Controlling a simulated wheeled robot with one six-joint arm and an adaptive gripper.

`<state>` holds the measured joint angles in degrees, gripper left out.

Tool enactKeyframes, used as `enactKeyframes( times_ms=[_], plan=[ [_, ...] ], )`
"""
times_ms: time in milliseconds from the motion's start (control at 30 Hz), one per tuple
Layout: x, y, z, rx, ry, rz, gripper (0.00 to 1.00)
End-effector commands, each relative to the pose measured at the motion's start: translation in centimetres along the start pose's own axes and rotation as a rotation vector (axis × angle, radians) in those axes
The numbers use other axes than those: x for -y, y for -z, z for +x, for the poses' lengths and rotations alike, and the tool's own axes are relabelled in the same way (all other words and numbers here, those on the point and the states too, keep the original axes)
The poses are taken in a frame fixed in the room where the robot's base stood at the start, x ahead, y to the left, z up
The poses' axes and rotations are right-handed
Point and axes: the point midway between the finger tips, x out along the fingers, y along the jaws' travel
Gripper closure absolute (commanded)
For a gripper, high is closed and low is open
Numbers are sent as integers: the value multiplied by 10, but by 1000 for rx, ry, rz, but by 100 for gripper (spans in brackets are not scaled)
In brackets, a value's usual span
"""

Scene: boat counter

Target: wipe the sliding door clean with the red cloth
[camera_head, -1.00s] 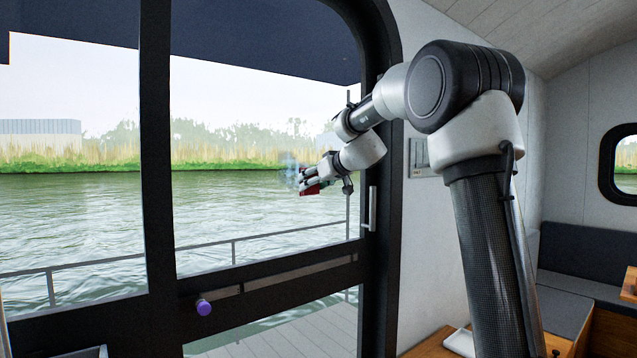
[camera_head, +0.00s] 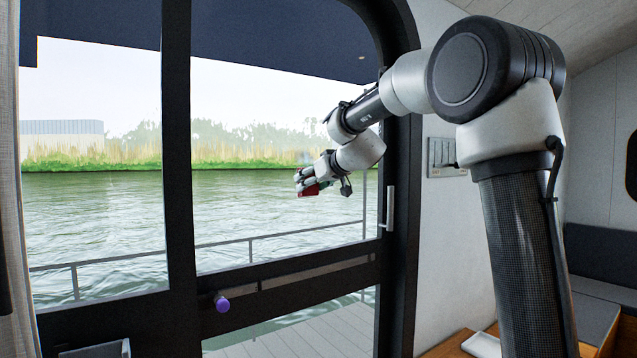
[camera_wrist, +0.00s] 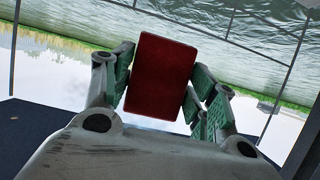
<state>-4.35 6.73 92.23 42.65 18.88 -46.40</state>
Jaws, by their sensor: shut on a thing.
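The sliding door (camera_head: 178,230) has a dark frame and large glass panes, with water and reeds showing through. In the wrist view the red cloth (camera_wrist: 160,75) sits between the green-padded fingers of my gripper (camera_wrist: 161,88). I cannot tell whether the cloth touches the glass. No clear smudge shows on the visible glass; the part behind my gripper is hidden.
A curtain (camera_head: 14,220) hangs at the far left. A switch panel (camera_head: 445,157) is on the wall right of the door. Dark bench seating (camera_head: 600,255) stands at the right.

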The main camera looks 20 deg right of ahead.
Motion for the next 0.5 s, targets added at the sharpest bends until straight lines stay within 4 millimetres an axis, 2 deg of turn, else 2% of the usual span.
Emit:
enactKeyframes(
  times_ms=[167, 500],
  plan=[
    [6, 0, 0, 0, 1, -2, 62],
    [34, -1, -2, 0, 0, -3, 62]
  ],
)
